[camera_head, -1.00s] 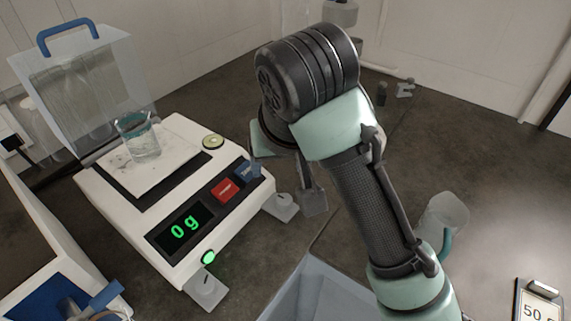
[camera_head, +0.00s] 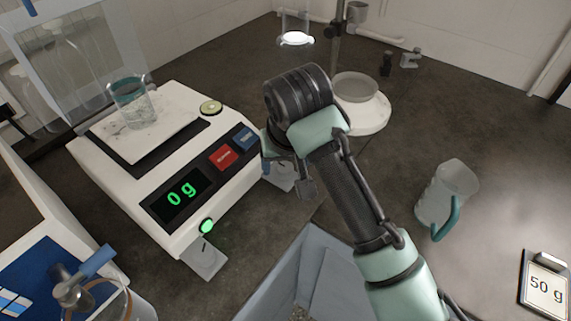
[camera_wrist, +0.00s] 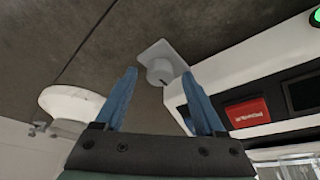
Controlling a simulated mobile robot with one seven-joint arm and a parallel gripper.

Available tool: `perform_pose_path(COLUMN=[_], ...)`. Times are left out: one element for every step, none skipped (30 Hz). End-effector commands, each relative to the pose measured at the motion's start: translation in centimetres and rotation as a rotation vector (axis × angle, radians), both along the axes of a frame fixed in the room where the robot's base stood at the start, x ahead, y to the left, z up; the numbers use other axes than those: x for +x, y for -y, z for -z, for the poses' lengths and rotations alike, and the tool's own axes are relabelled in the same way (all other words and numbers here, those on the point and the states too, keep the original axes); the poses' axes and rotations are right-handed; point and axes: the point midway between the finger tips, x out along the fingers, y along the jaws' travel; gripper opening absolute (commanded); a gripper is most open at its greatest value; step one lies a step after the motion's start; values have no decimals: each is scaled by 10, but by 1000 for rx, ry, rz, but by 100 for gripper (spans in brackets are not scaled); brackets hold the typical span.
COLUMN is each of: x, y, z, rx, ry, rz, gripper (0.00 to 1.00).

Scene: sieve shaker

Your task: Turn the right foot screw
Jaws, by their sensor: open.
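The white balance (camera_head: 150,215) stands at the left in the head view, its display reading 0 g. Its right foot screw (camera_head: 281,177) is partly covered by my arm there. In the wrist view the right foot screw (camera_wrist: 160,70) is a round grey knob on a flat grey plate beside the balance. My gripper (camera_wrist: 159,74) is open, its two blue fingers apart and pointing toward the knob, one to each side of it in the picture. I cannot tell whether they touch it. The left foot (camera_head: 205,260) sits at the balance's front corner. A round level (camera_head: 211,107) is on top.
A glass beaker (camera_head: 132,106) stands on the balance pan. A grey-blue bin (camera_head: 285,275) is in front of my arm. A clear mug (camera_head: 446,195), a 50 g sign (camera_head: 545,288) and a round white base (camera_head: 375,118) stand right and behind. Dark bench between them is bare.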

Motion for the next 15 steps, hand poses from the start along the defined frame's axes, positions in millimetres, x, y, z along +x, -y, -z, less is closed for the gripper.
perform_pose_path(x=[1,1,1,1,1,1,1,1,1,1,1,1,1,1,1], y=[0,0,0,0,0,0,0,0,0,0,0,0,0,0,0], z=[2,2,2,2,2,2,2,1,1,1,1,1,1,1,1], rx=[-1,-1,-1,-1,-1,-1,-1,-1,-1,-1,-1,0,0,0,0], ry=[0,0,0,0,0,0,0,0,0,1,1,1,1,1,1], rz=[0,0,0,0,0,0,0,0,0,0,0,0,0,0,0], gripper=[72,72,72,72,72,72,72,72,68,63,57,50,45,39,32])
